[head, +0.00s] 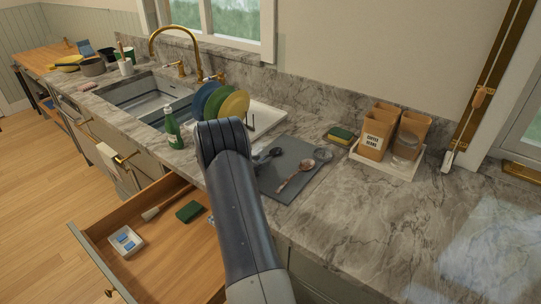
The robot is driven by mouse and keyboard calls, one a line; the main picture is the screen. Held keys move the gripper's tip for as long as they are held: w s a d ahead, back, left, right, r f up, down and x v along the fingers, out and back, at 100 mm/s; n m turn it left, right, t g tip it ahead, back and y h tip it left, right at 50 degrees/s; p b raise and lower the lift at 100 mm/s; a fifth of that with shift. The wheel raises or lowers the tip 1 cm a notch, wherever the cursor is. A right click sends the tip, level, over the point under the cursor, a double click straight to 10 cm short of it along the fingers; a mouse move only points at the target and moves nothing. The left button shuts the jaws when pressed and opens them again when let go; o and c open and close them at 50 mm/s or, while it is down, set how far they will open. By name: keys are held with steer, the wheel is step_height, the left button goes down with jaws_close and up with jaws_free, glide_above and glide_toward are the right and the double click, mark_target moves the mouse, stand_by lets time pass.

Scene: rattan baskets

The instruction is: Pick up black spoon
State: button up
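A black spoon (269,154) lies on a dark grey mat (288,149) on the marble counter, just right of my arm. Its near end seems partly hidden by the arm. On the same mat, to its right, lie a copper-coloured spoon (296,176) and a grey utensil (323,155). My arm reaches up from the bottom of the head view, and its dark links cover the left part of the mat. My gripper itself does not show, so I cannot tell whether it holds anything.
A rack of coloured plates (233,104) and a green bottle (173,128) stand left of the mat by the sink (147,94). A sponge (340,135) and a tray of brown canisters (376,132) are at right. An open drawer (158,243) juts out below. The right counter is clear.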

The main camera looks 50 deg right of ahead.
steer(key=shift+c, duration=0.4)
jaws_close()
